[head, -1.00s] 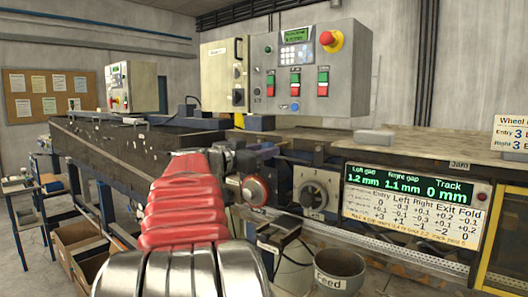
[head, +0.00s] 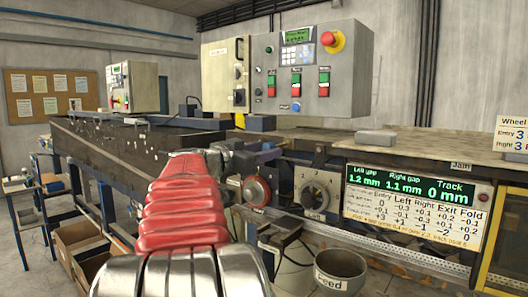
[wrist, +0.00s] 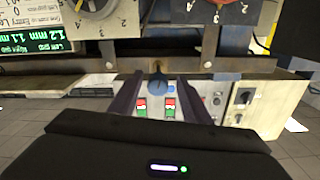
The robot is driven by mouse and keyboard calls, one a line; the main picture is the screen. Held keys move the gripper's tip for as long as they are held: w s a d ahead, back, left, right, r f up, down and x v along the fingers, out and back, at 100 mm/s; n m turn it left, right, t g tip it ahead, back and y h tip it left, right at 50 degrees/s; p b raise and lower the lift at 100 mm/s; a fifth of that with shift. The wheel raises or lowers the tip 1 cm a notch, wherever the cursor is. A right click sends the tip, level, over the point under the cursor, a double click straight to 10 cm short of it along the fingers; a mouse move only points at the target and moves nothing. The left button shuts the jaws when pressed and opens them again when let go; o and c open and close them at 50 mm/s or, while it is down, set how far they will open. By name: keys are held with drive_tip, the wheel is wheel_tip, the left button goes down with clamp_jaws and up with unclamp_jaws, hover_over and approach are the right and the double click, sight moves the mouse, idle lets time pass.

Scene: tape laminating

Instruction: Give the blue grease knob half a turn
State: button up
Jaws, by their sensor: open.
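The blue grease knob (wrist: 157,85) shows in the wrist view between the two dark fingers of my gripper (wrist: 159,80), just below a brown rail. My gripper is open, with a finger on each side of the knob and visible gaps between them. I cannot tell how deep the knob sits between the fingers. In the head view my dark gripper (head: 236,156) reaches toward the machine's front beyond the red arm sleeve; the knob cannot be made out clearly there.
A red-faced round knob (head: 257,191) and a grey dial (head: 314,194) sit close to my gripper. A gap display (head: 415,203) is to the right. A bucket (head: 340,271) stands below. The control panel (head: 310,75) is above the machine.

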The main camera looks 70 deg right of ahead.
drive_tip(key=v, duration=1.3)
drive_tip(key=shift+w, duration=0.1)
drive_tip(key=w+a+f+n+t+y, duration=0.4)
drive_tip(key=w+a+f+n, duration=0.15)
drive_tip(key=a+f, duration=0.5)
drive_tip(key=w+a+f+n+t+y, duration=0.3)
drive_tip(key=w+a+f+n+t, duration=0.15)
drive_tip(key=a+f+n, duration=0.4)
drive_tip(key=a+f+n+t+y, duration=0.1)
drive_tip(key=a+f+n+y, duration=0.2)
drive_tip(key=a, duration=0.7)
drive_tip(key=s+a+f+n+t+y, duration=0.1)
drive_tip(key=a+f+n+y, duration=0.2)
drive_tip(key=a+f, duration=0.3)
drive_tip(key=a+f+n+t+y, duration=0.2)
drive_tip(key=a+f+n+y, duration=0.1)
drive_tip(key=a, duration=1.2)
wheel_tip(320, 180, down, 3)
drive_tip(key=shift+s+a+r+n+y, duration=0.15)
drive_tip(key=shift+s+n+y, duration=0.15)
drive_tip(key=shift+n, duration=0.4)
